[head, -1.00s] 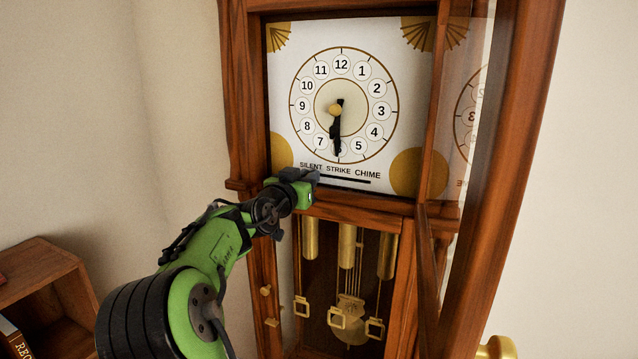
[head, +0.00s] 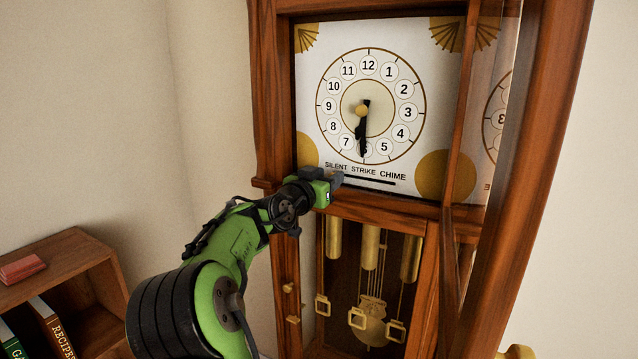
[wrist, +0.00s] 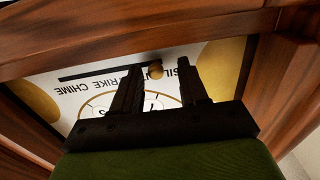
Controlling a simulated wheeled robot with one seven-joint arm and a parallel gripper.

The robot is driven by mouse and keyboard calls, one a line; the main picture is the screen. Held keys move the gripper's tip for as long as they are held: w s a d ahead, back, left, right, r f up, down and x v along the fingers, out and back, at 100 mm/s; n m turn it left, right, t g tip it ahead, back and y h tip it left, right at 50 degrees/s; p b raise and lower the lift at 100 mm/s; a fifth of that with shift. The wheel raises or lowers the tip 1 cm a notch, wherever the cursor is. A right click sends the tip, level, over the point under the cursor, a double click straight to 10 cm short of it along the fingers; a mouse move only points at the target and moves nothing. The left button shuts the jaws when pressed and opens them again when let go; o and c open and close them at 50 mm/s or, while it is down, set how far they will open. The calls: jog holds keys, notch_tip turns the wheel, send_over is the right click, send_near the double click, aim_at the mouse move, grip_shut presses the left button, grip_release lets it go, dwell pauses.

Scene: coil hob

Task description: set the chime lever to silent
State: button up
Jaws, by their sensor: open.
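The chime lever is a small brass knob (wrist: 156,71) in the wrist view, where the clock face appears upside down. It stands at the slot (wrist: 100,70), between the SILENT and STRIKE lettering as seen from here; its exact setting is hard to tell. My gripper (wrist: 160,82) is open, with one finger on each side of the knob; contact is not clear. In the head view my gripper (head: 337,179) is at the left part of the slot (head: 370,182), below the SILENT lettering, and hides the knob.
The clock's glass door (head: 490,150) stands open at the right. A wooden ledge (head: 385,212) runs just under the dial, with brass weights (head: 371,247) below. A low bookshelf (head: 75,265) is at the lower left. The wall left of the clock is clear.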

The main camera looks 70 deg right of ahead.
jog(key=w+a+b, duration=0.1)
jog(key=a, duration=1.4)
jog(key=shift+w+a+b, duration=0.2)
jog(key=shift+w+b, duration=0.05)
jog(key=shift+b, duration=0.15)
